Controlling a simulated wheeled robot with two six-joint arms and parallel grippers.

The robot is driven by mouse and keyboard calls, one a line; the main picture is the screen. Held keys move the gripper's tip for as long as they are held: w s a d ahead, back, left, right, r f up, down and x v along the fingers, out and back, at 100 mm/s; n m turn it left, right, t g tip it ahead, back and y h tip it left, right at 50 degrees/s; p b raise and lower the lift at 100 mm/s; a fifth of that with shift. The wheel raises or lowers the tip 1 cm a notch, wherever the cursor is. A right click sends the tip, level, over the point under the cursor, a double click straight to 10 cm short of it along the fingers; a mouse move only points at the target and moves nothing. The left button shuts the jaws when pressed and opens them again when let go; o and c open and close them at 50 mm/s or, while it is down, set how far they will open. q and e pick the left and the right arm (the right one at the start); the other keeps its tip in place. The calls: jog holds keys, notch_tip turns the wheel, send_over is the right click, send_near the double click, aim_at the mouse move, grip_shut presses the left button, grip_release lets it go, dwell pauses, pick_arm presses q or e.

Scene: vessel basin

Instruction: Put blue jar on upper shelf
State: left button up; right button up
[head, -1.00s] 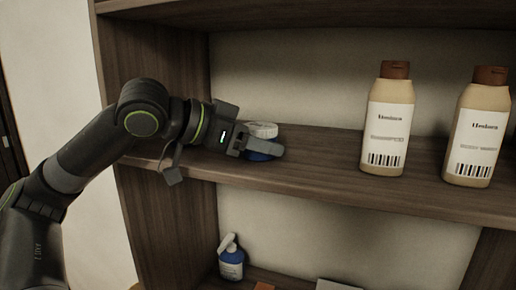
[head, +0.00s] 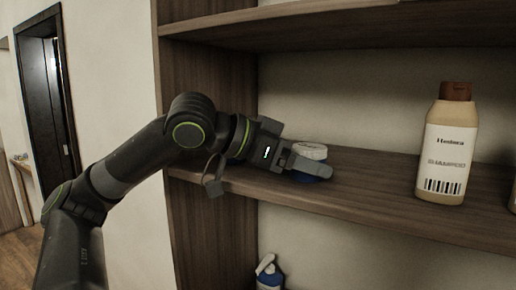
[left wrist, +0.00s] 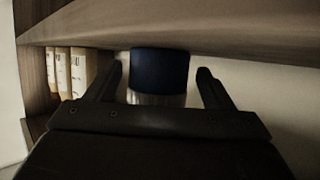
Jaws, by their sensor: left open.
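The blue jar with a white lid (head: 311,151) stands upright on the wooden shelf board (head: 372,200) near its left end. My left gripper (head: 305,167) is at the jar, and its near finger covers part of the blue body. In the left wrist view, the blue jar (left wrist: 160,76) shows upside down between the two spread fingers of my left gripper (left wrist: 160,85), with a gap on each side. The upper shelf (head: 330,22) runs above. My right gripper is not in view.
A shampoo bottle (head: 446,150) with a brown cap stands to the right on the same board. A pump bottle (head: 268,275) stands on the shelf below. The wooden side panel (head: 205,100) is close to my left arm. The board between jar and shampoo is clear.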

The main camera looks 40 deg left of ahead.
pick_arm(q)
jog(key=shift+s+a+r+b, duration=0.1)
jog(key=shift+s+a+b, duration=0.3)
jog(key=shift+s+b, duration=0.25)
jog(key=b+v, duration=0.4)
jog(key=shift+d, duration=0.1)
jog(key=b+v, duration=0.2)
jog(key=v, duration=0.2)
jog(key=shift+s+r, duration=0.2)
jog(key=shift+s, duration=0.05)
jog(key=shift+s+a+r+b, duration=0.3)
jog(key=shift+s+a+b, duration=0.05)
